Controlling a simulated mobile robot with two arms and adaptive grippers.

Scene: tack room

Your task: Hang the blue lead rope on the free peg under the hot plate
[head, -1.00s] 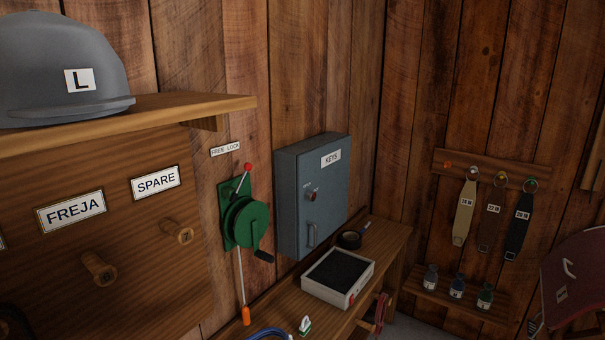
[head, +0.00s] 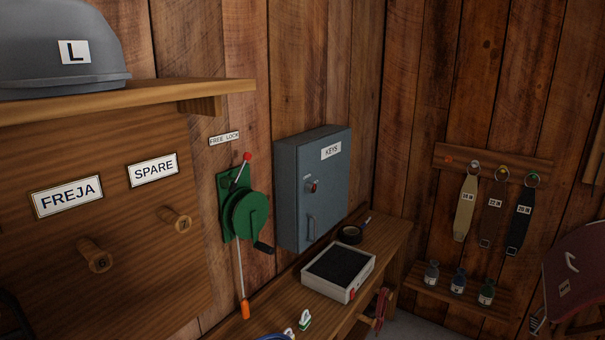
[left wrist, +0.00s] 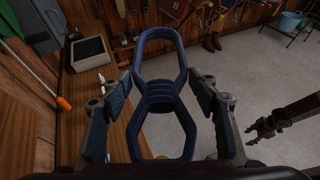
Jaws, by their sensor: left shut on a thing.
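The blue lead rope (left wrist: 158,95) is a coil bound at its middle, with one loop above and one below the binding. My left gripper (left wrist: 160,92) is shut on it at the binding. In the head view only a blue arc (head: 275,337) shows at the bottom edge. The hot plate (head: 338,270), a pale box with a black top, sits on the wooden bench and also shows in the left wrist view (left wrist: 89,52). Below it a red item hangs (head: 381,306) by the bench front; I cannot make out a free peg clearly. My right gripper (left wrist: 254,133) looks open and empty.
Wall pegs 6 (head: 97,256) and 7 (head: 177,221) are bare under FREJA and SPARE. A green winch (head: 246,215) and a grey key cabinet (head: 312,190) are on the wall. Open floor (left wrist: 260,75) lies to the right.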

